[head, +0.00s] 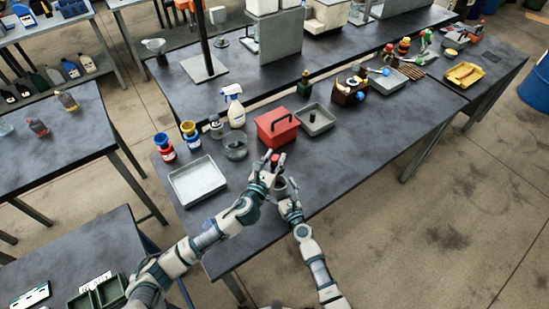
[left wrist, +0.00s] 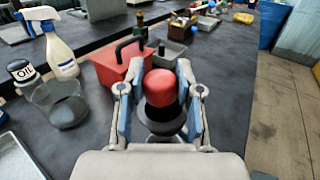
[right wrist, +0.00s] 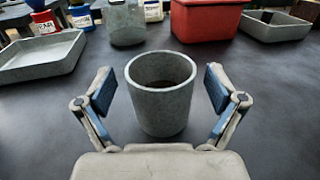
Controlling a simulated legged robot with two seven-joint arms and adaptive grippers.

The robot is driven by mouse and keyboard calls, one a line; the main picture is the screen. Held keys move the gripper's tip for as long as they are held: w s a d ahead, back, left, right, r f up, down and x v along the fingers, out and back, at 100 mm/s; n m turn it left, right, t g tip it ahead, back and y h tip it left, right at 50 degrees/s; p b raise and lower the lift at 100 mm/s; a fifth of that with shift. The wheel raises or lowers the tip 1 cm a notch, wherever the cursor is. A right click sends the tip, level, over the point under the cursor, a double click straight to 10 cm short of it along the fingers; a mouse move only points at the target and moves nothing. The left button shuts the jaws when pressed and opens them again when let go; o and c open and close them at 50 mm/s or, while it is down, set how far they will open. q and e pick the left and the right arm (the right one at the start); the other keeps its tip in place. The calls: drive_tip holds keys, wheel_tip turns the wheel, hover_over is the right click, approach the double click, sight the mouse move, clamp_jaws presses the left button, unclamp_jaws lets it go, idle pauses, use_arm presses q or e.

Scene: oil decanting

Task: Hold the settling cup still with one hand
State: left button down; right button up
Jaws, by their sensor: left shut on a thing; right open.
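The grey settling cup (right wrist: 160,105) stands upright on the dark table in the right wrist view, with dark contents inside. It shows partly in the head view (head: 281,187). My right gripper (head: 288,193) is open, with its fingers (right wrist: 158,80) spread either side of the cup and visible gaps to it. My left gripper (head: 273,164) is shut on a red-topped dark object (left wrist: 161,88), higher than the right one. In the left wrist view a grey rim shows just below this object; I cannot tell whether they touch.
A red toolbox (head: 276,128), a clear grey container (head: 236,146) and a shallow grey tray (head: 197,180) stand behind and left. A spray bottle (head: 235,108) and oil bottles (head: 190,135) stand beyond. The table to the right of the cup is clear.

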drive_tip(key=v, duration=1.1)
drive_tip(key=shift+s+d, duration=0.15)
drive_tip(key=shift+s, duration=0.35)
